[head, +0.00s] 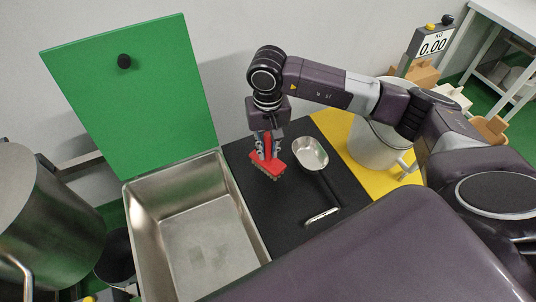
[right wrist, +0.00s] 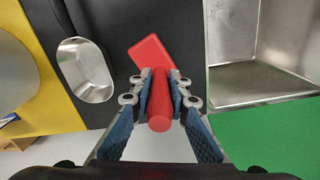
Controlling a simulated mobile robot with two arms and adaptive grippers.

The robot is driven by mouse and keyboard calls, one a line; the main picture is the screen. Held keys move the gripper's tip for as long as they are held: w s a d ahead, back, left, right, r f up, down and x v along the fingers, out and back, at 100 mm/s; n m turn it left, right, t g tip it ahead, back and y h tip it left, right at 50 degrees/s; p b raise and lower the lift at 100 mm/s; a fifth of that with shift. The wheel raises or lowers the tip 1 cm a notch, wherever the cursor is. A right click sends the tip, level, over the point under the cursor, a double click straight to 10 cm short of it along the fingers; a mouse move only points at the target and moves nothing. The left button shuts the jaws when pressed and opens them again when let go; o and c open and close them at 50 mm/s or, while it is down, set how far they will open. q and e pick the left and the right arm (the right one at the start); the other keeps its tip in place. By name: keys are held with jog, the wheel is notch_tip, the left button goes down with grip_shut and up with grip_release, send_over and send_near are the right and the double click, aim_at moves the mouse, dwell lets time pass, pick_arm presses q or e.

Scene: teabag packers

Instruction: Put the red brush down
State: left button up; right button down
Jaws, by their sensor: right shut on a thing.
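The red brush (head: 266,163) has a red handle and a red head with brownish bristles below. My right gripper (head: 266,146) is shut on its handle and holds the brush over the black mat (head: 293,231), near the metal bin. In the right wrist view the brush (right wrist: 152,55) points away from the camera, its handle (right wrist: 160,112) between the two fingers of the gripper (right wrist: 160,85). Whether the bristles touch the mat I cannot tell. My left gripper is not in view.
A metal bin (head: 262,251) with a raised green lid (head: 135,95) stands left. A metal pot (head: 373,147) stands on a yellow mat (head: 340,130) at right.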

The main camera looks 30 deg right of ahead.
aim_at(268, 157)
notch_tip(268, 157, down, 4)
jog(key=shift+r+p, duration=0.1)
jog(key=shift+p, duration=0.3)
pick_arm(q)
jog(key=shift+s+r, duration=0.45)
pick_arm(e)
jog(key=c, duration=1.8)
grip_release()
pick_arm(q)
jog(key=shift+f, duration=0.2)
